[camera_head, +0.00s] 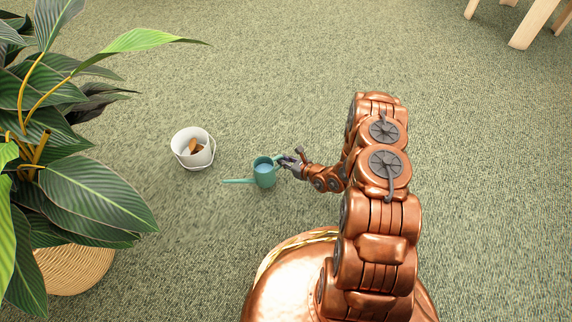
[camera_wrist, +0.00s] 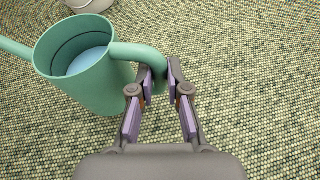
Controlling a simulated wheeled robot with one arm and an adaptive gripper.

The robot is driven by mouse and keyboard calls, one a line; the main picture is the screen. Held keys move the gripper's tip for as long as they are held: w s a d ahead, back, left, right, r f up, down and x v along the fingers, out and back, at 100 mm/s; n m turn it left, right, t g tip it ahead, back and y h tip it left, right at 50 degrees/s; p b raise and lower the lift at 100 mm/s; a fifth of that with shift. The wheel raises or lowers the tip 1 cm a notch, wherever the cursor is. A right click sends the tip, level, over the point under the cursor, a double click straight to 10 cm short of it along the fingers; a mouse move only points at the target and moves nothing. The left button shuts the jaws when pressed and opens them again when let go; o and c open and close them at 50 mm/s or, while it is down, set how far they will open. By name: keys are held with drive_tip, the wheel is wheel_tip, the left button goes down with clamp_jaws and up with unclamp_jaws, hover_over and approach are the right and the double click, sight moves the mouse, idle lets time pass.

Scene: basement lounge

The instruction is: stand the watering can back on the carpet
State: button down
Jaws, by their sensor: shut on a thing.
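The teal watering can (camera_head: 265,176) is upright on or just above the green carpet (camera_head: 260,90), with its spout pointing left; I cannot tell whether its base touches the carpet. In the wrist view the can (camera_wrist: 100,85) shows its open top with pale blue water inside. My gripper (camera_head: 290,163) is at the can's right side. In the wrist view my gripper (camera_wrist: 160,80) is shut on the can's handle (camera_wrist: 150,58), which runs between the two fingertips. The can's base is partly hidden in the wrist view.
A white bucket (camera_head: 193,149) with a brown item inside stands left of the can; its edge shows in the wrist view (camera_wrist: 88,4). A large leafy plant (camera_head: 90,190) in a woven basket (camera_head: 75,268) is at the left. Wooden furniture legs (camera_head: 534,22) stand at the top right. Open carpet lies behind the can.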

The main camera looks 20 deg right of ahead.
drive_tip(key=shift+w+d+f+b, duration=0.2)
drive_tip(key=shift+w+f+b, duration=0.1)
drive_tip(key=shift+f+b, duration=0.25)
drive_tip(key=shift+w+d+f+b, duration=0.2)
drive_tip(key=shift+w+f+b, duration=0.15)
drive_tip(key=shift+f, duration=0.35)
drive_tip(key=shift+w+d+f+b, duration=0.2)
drive_tip(key=shift+w+f+b, duration=0.1)
drive_tip(key=shift+f+b, duration=0.25)
drive_tip(key=shift+f, duration=0.1)
drive_tip(key=c, duration=1.2)
unclamp_jaws()
drive_tip(key=shift+o, duration=0.2)
